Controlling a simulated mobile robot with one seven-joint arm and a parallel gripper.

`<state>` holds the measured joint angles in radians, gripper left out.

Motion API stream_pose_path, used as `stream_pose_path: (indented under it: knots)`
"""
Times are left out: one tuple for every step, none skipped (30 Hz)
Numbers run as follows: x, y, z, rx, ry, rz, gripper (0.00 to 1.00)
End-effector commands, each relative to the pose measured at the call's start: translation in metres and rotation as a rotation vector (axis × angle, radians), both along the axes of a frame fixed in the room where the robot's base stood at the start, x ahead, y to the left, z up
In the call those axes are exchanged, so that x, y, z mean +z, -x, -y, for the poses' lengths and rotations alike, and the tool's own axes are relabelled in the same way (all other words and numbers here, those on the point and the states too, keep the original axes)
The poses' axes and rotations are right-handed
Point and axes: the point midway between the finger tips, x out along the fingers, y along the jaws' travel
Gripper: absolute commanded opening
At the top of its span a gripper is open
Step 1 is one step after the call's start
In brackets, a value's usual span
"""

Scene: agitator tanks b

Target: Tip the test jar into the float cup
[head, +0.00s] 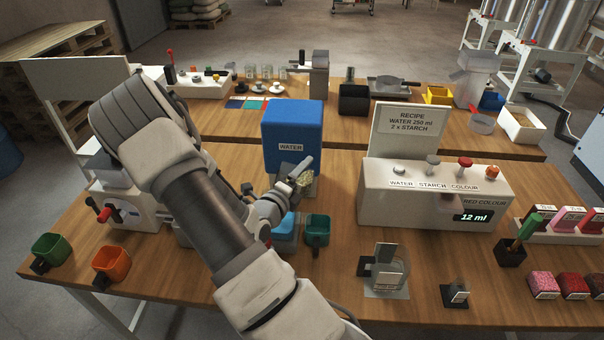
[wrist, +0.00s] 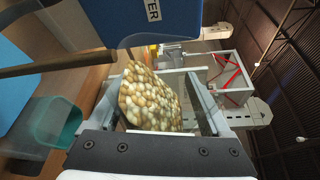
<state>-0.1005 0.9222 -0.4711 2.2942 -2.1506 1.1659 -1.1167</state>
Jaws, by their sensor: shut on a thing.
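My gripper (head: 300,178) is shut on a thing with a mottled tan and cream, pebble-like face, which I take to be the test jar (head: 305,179). It is held in front of the blue WATER box, above the table. In the wrist view the mottled face (wrist: 150,102) shows between the two fingers and looks tilted; any clear wall around it is hard to make out. A clear cup-like vessel (head: 391,268) with a dark handle stands at the front centre right. I cannot tell for sure whether it is the float cup.
The blue WATER box (head: 291,135) stands close behind my gripper. A teal cup (head: 317,231) stands just below right. The white dispenser (head: 435,195) reads 12 ml. Green (head: 51,250) and orange (head: 112,262) cups stand front left. The front middle table has free room.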

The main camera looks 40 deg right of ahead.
Motion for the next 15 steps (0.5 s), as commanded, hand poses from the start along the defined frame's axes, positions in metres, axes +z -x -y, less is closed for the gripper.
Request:
stream_pose_path:
  knots:
    - [-0.0001, -0.0010, -0.0009, 0.003, 0.015, -0.017, 0.00]
    - [-0.0006, -0.0012, -0.0012, 0.004, 0.025, -0.030, 0.00]
    - [-0.0009, -0.0013, -0.0013, 0.003, 0.040, -0.048, 0.00]
    - [-0.0010, -0.0013, -0.0013, 0.003, 0.050, -0.057, 0.00]
    - [-0.0012, -0.0013, -0.0012, 0.002, 0.055, -0.064, 0.00]
    - [-0.0012, -0.0013, -0.0011, 0.001, 0.057, -0.066, 0.00]
    - [-0.0012, -0.0012, -0.0010, 0.001, 0.057, -0.066, 0.00]
    - [-0.0012, -0.0012, -0.0010, 0.001, 0.057, -0.065, 0.00]
    - [-0.0013, -0.0012, -0.0010, 0.001, 0.056, -0.065, 0.00]
    - [-0.0013, -0.0012, -0.0010, 0.001, 0.056, -0.065, 0.00]
    - [-0.0013, -0.0012, -0.0010, 0.001, 0.056, -0.065, 0.00]
    - [-0.0015, -0.0013, -0.0011, 0.001, 0.057, -0.066, 0.00]
    - [-0.0018, -0.0014, -0.0013, 0.002, 0.061, -0.071, 0.00]
    - [-0.0020, -0.0019, -0.0016, 0.002, 0.068, -0.079, 0.00]
    - [-0.0025, -0.0027, -0.0021, 0.004, 0.081, -0.093, 0.00]
